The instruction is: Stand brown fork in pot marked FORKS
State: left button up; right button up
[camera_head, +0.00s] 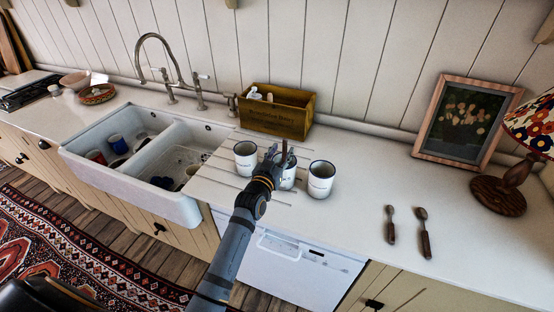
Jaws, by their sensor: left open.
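Three white enamel pots with dark rims stand in a row on the counter: a left pot (245,158), a middle pot (288,183) and a right pot (320,180). Their lettering is too small to read, so I cannot tell which is marked FORKS. My left gripper (279,161) is open at the middle pot and hides much of it. A thin brown upright piece (284,149), likely the brown fork, shows at the fingers above the middle pot. I cannot tell whether it rests in the pot. My right gripper is not in view.
Two brown-handled utensils, seemingly spoons (391,224) (423,233), lie on the counter at right. A wooden box (276,113) stands behind the pots. A double sink (130,172) with cups is at left. A framed picture (466,121) and lamp (508,180) stand at right.

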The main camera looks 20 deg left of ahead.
pick_arm(q)
jog(key=s, duration=1.1)
jog(key=shift+s+a, duration=0.15)
jog(key=shift+a, duration=0.05)
jog(key=shift+r, duration=0.1)
jog(key=s+a+f+g+y, duration=0.1)
jog(key=s+a+f+g, duration=0.1)
jog(key=s+f+g, duration=0.75)
jog(key=s+a+f+g+y, duration=0.15)
jog(key=s+f+g, duration=0.4)
jog(key=s, duration=0.65)
jog(key=s+a+f, duration=0.2)
jog(key=f, duration=1.2)
jog(key=s+a+f, duration=0.2)
jog(key=f, duration=1.2)
jog(key=s+f+g+h, duration=0.1)
jog(key=s+f, duration=1.3)
jog(key=s, duration=0.3)
jog(key=shift+a+g, duration=0.2)
jog(key=shift+g, duration=0.1)
